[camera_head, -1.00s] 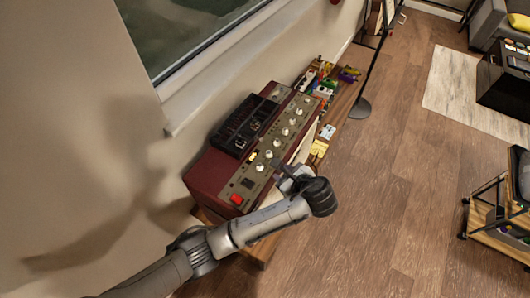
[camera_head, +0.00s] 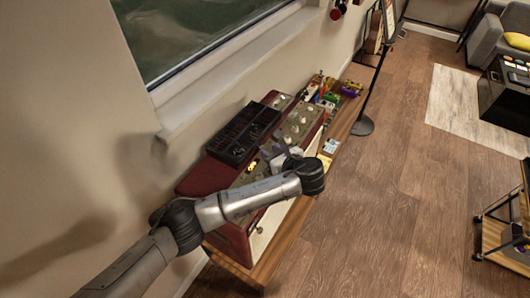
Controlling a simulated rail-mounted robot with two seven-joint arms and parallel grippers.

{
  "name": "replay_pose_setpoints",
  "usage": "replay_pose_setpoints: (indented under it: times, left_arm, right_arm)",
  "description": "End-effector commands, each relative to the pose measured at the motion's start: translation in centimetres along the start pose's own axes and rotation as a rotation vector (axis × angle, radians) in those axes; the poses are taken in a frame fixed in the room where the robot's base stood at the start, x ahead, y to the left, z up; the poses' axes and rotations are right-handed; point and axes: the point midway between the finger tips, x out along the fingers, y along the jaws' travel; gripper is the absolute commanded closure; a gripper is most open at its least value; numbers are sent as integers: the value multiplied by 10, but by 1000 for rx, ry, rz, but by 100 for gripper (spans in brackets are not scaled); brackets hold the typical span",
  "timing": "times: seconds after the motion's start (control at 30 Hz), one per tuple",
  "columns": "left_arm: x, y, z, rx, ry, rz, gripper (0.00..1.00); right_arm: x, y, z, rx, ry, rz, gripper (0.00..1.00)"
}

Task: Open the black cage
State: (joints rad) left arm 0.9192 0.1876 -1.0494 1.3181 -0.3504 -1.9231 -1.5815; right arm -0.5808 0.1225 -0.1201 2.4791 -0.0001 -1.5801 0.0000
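A black, slotted, box-like object (camera_head: 232,145) lies on top of the dark red amplifier (camera_head: 208,178), near the wall. It may be the black cage, but its detail is too small to be sure, and I cannot tell whether it is open. My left gripper (camera_head: 279,152) is over the amplifier's knob panel, just right of the black object and apparently apart from it. The wrist hides much of the gripper, and its fingers are too small to read. My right gripper is not in view.
The amplifier stands on a wooden bench (camera_head: 262,268) along the wall under a window (camera_head: 195,35). Several small colourful pedals (camera_head: 326,95) sit at the bench's far end. A black stand (camera_head: 362,125) is beyond. Wood floor to the right is free, with a wheeled cart (camera_head: 505,238) at the edge.

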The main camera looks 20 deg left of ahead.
Motion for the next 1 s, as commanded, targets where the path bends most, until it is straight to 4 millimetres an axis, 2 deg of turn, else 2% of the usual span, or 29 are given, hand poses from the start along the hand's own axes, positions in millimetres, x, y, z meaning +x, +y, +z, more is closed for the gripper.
replay_pose_setpoints:
  times: [0.1, 0.3, 0.73, 1.0]
  left_arm:
    - [17, 1, 0, -1, -1, 3, 67]
    - [33, 0, 0, -1, 1, 2, 67]
    - [39, 0, 0, -1, 1, 0, 67]
    - [38, 0, 0, -1, 1, 0, 92]
  right_arm:
    - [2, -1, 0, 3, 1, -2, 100]
    - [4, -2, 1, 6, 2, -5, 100]
    - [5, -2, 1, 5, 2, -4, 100]
    - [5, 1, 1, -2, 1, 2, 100]
